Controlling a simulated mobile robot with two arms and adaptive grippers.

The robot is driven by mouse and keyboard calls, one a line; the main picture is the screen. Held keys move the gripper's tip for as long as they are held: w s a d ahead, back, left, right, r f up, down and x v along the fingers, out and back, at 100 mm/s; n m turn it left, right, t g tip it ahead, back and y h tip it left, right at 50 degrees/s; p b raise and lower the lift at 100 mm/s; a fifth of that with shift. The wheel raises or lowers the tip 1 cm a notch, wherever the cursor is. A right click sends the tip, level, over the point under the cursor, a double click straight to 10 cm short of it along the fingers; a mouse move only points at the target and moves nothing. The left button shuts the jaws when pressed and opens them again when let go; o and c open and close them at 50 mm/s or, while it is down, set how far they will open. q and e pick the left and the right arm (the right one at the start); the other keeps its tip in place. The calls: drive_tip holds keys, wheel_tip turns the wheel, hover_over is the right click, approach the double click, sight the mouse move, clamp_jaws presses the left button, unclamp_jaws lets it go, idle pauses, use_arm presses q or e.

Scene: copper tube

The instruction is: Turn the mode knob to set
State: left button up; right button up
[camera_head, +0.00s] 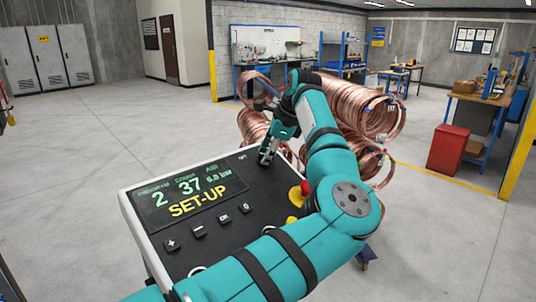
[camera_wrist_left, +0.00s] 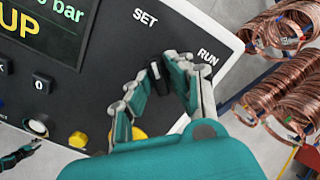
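The control panel (camera_head: 175,240) has a screen (camera_head: 187,198) reading "SET-UP" in yellow. In the left wrist view the black mode knob (camera_wrist_left: 159,79) sits on the panel face (camera_wrist_left: 105,60) between the printed labels SET (camera_wrist_left: 145,17) and RUN (camera_wrist_left: 208,57). My left gripper (camera_head: 265,160) reaches down to the panel's far right corner. In its wrist view the two fingers (camera_wrist_left: 157,82) close around the knob, one on each side, and partly cover it. A teal and dark gripper part, apparently my right gripper (camera_wrist_left: 25,153), shows at that view's lower left; its opening is unclear.
A red button (camera_head: 305,188) on a yellow base stands at the panel's right edge. Small buttons line its lower face. Copper coils (camera_head: 365,105) are stacked just behind the panel. A red bin (camera_head: 447,149) and workbench stand at right. The floor at left is clear.

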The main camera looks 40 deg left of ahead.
use_arm(q)
drive_tip(key=shift+o, duration=1.4)
drive_tip(key=shift+d, duration=0.1)
drive_tip(key=v, duration=1.2)
